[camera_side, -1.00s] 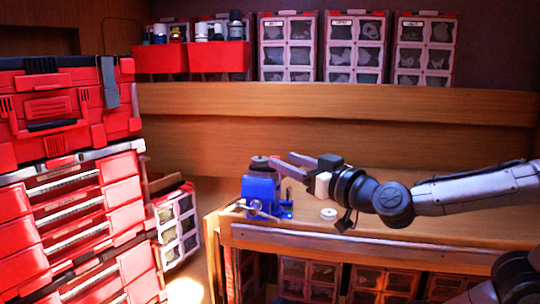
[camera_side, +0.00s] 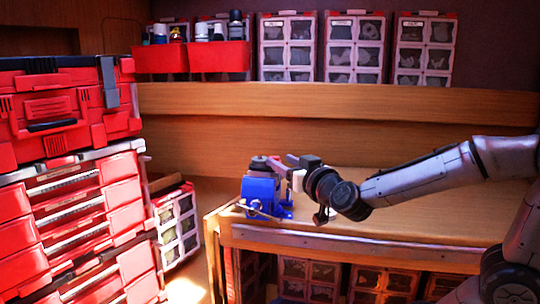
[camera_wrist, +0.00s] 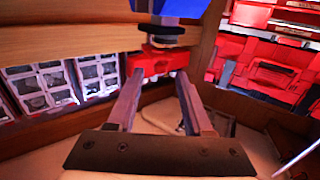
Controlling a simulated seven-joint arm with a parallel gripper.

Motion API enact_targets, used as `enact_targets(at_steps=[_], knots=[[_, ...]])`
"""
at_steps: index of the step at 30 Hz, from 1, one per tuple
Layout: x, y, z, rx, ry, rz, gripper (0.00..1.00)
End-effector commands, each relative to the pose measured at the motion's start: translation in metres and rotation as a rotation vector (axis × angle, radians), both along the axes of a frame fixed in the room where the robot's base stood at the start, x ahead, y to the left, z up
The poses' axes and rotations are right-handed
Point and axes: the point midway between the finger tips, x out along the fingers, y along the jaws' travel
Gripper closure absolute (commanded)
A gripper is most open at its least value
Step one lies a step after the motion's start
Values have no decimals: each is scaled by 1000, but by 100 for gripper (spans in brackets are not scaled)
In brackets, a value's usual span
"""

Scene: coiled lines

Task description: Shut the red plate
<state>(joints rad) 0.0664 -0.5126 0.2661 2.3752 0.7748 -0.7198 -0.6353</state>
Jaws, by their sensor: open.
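A blue device (camera_side: 262,190) stands near the left end of the wooden bench, with a dark round knob (camera_side: 260,163) on top. In the wrist view, its blue body (camera_wrist: 175,8) and dark disc (camera_wrist: 163,30) show at the top. A red part (camera_wrist: 158,62), probably the red plate, lies just past the disc, in line with the gap between my fingertips. My gripper (camera_wrist: 160,80) is open, its fingers on either side of that gap. I cannot tell whether they touch the red part. In the side view my gripper (camera_side: 284,161) is right beside the knob.
Red drawers and a toolbox (camera_side: 50,105) stand at the left. Red bins (camera_side: 219,58) and small-parts cabinets (camera_side: 357,48) line the back. The bench top (camera_side: 420,212) is mostly clear to the right of the blue device.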

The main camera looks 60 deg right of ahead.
Motion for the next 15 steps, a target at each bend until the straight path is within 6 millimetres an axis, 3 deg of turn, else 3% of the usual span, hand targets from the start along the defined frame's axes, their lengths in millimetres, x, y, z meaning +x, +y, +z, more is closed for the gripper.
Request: enact_targets(at_steps=[6,15], knots=[[36,-23,-2,0,5,-3,49],[59,-36,-1,2,3,1,49]])
